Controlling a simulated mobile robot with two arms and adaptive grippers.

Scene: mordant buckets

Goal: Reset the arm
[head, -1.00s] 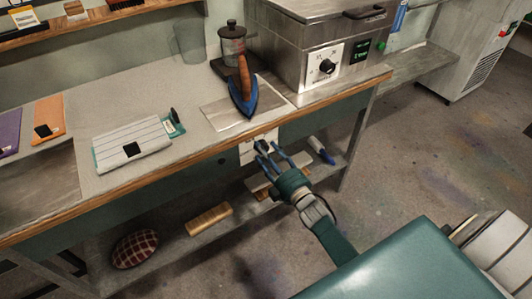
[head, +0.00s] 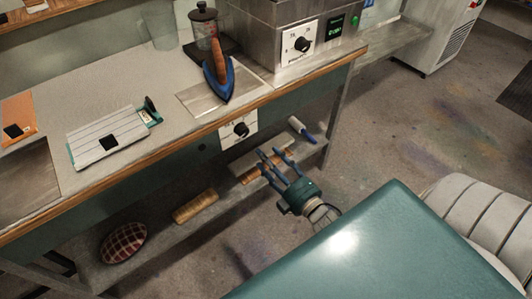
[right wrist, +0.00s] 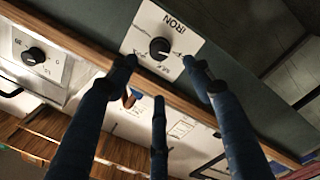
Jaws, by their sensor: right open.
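My right gripper (head: 273,160) is open and empty in the head view. It is in front of the workbench, below the table's front edge and over the lower shelf. Its blue fingers are spread apart in the right wrist view (right wrist: 160,80), with the iron's dial panel (right wrist: 162,42) behind them. That panel, with a black knob, also shows on the bench front in the head view (head: 238,131). I cannot tell the exact gap between the fingers and the bench front. My left gripper is not in view.
A blue iron (head: 218,80) stands on a metal plate on the bench (head: 120,95). A steel unit (head: 262,35) stands at the back. The lower shelf holds a checked cushion (head: 123,243) and a rolled bundle (head: 195,206).

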